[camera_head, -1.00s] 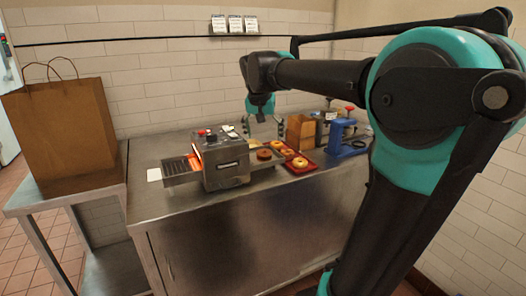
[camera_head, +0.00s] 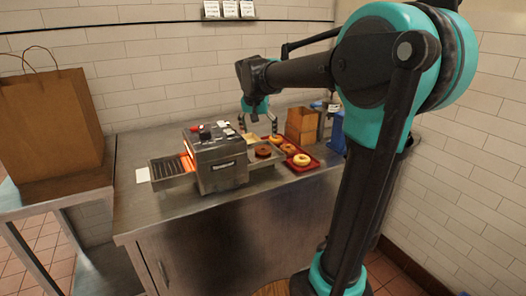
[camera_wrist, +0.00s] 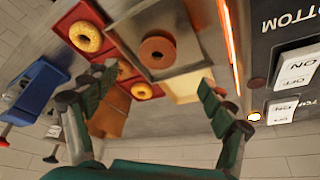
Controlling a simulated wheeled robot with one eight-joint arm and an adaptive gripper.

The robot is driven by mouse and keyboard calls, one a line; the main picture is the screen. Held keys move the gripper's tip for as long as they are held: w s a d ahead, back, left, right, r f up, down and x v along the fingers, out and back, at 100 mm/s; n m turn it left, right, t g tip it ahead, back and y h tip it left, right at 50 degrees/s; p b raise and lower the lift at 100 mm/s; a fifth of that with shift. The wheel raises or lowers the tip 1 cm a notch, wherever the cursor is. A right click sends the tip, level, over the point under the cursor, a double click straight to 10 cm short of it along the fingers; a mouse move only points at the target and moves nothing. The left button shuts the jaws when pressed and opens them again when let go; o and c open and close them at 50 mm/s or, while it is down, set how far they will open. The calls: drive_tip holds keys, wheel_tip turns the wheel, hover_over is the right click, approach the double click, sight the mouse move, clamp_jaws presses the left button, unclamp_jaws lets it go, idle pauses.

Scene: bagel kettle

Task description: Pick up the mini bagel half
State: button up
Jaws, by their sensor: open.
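A brown ring-shaped bagel piece (camera_head: 263,151) lies on the metal tray at the right of the toaster; it also shows in the wrist view (camera_wrist: 157,50). Several yellow bagel pieces (camera_head: 302,160) lie on a red tray (camera_head: 312,168) to its right; two show clearly in the wrist view (camera_wrist: 85,36). I cannot tell which one is the mini bagel half. My gripper (camera_head: 259,131) is open and empty, above the counter behind the brown piece. In the wrist view its spread fingers (camera_wrist: 155,92) are apart from every bagel piece.
The toaster (camera_head: 217,165) glows orange inside and stands close left of my gripper. A cardboard box (camera_head: 301,124) and a blue device (camera_head: 337,133) stand to the right. A pale square board (camera_wrist: 185,87) lies near the metal tray. The counter's front left is clear.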

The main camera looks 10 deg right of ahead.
sight(263, 146)
drive_tip(key=x, duration=0.4)
drive_tip(key=shift+d+x, duration=0.15)
drive_tip(key=shift+x, duration=1.1)
drive_tip(key=shift+d+x, duration=0.1)
drive_tip(key=shift+x, duration=1.2)
drive_tip(key=shift+w+r, duration=0.15)
drive_tip(key=shift+c, duration=0.6)
drive_tip(key=c, duration=0.8)
